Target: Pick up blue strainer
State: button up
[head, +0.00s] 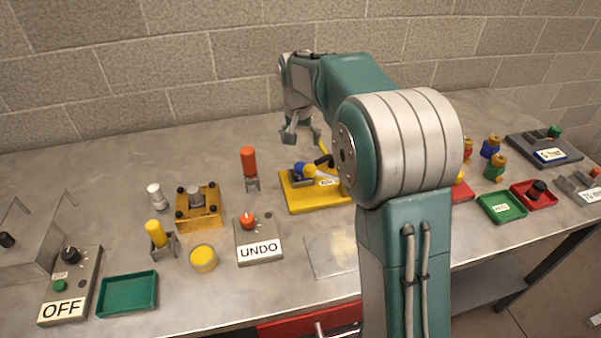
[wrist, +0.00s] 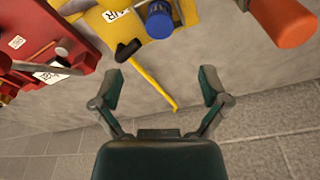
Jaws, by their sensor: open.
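A blue-and-brass fitting (head: 490,147) stands upright between similar red and green ones at the right of the bench. A blue cylindrical part (wrist: 158,20) lies on the yellow board, at the top of the wrist view; in the head view it shows partly as a blue piece (head: 297,171). I cannot tell for certain which blue part is the strainer. My gripper (head: 301,134) is open and empty above the back of the bench, behind the yellow board. In the wrist view its spread fingers (wrist: 160,88) have a yellow rod with a black end between them, lower down.
The yellow board (head: 300,204) lies mid-bench, partly hidden by my arm. An orange-handled part (head: 249,162) stands to its left, with an UNDO box (head: 258,243) in front. A green tray (head: 127,294) lies front left; another green tray (head: 502,208) lies right. A block wall runs behind.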

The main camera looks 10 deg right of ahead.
aim_at(301, 166)
jog(key=f, duration=0.3)
jog(key=w+f, duration=0.1)
jog(key=f, duration=0.7)
jog(key=shift+w+d, duration=0.3)
jog(key=shift+w, duration=0.1)
grip_shut()
notch_tip(301, 166, up, 10)
jog(key=shift+r, duration=0.1)
